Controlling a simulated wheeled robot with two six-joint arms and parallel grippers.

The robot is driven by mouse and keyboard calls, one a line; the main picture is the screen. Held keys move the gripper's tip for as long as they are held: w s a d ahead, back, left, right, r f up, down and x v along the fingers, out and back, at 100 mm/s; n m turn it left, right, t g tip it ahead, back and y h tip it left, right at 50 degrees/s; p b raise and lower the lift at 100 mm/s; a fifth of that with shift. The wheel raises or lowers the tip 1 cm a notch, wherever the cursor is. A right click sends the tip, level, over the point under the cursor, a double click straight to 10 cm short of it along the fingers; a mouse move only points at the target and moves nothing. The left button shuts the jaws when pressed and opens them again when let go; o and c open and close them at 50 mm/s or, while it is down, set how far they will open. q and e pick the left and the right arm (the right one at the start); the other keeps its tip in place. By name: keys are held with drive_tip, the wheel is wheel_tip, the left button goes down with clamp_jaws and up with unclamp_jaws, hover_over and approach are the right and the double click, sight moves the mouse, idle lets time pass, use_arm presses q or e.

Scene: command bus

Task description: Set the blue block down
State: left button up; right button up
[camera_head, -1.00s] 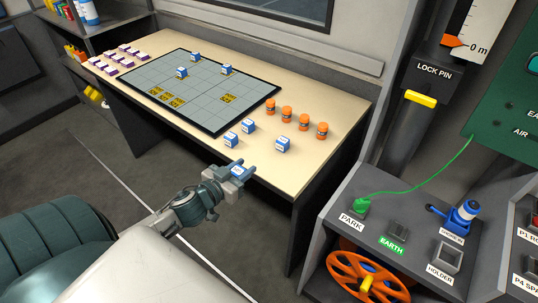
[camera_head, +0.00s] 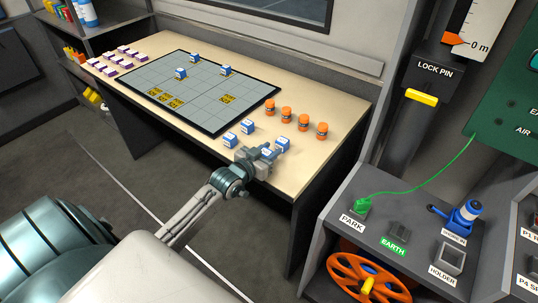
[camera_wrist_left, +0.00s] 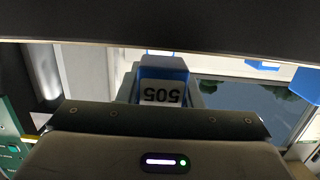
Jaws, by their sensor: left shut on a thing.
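My left gripper (camera_head: 264,156) is shut on a blue block (camera_head: 267,152) at the front edge of the table. In the left wrist view the held block (camera_wrist_left: 163,95) shows a white label reading 505, upside down, between the fingers. Whether its underside touches the table is hidden. Another blue block (camera_head: 282,145) stands just to the right of the gripper. Two more blue blocks (camera_head: 230,140) (camera_head: 247,127) stand behind and to its left. My right gripper is not in view.
Purple-and-white pieces (camera_head: 108,68) lie at the far left. The table's front right corner (camera_head: 300,182) is bare.

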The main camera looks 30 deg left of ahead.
use_arm(q)
drive_tip(key=shift+f, duration=0.75)
drive_tip(key=shift+s, duration=0.1)
drive_tip(key=shift+f, duration=0.25)
drive_tip(key=o, duration=1)
drive_tip(key=shift+r, duration=0.1)
drive_tip(key=shift+c, duration=0.2)
drive_tip(key=s+r+p, duration=0.1)
drive_tip(key=s+p, duration=0.1)
drive_tip(key=s, duration=0.8)
drive_tip(key=shift+s+a+p, duration=0.35)
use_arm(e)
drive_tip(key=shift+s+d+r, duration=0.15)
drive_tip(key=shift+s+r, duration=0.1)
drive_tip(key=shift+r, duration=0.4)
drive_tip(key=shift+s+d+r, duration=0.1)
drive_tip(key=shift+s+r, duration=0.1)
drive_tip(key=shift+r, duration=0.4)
use_arm(q)
drive_tip(key=shift+f, duration=0.1)
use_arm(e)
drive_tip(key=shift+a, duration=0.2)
